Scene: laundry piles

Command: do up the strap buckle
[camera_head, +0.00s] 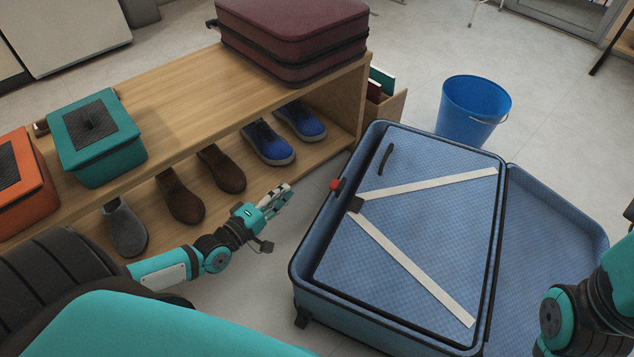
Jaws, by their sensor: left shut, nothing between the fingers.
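A blue suitcase (316,264) lies open on the floor at the right. Two cream straps run in a V over its checked blue lining: the upper strap (430,184) and the lower strap (412,265). Whether the buckle is fastened is too small to tell. My left gripper (284,194) is shut and empty, left of the suitcase and apart from it. My right arm (592,302) shows at the right edge, but its gripper is out of view.
A wooden bench (178,88) with several shoes below stands at the left. On it are a maroon suitcase (292,35), a teal box (96,140) and an orange box (20,185). A blue bucket (470,112) stands behind the suitcase. Floor between bench and suitcase is clear.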

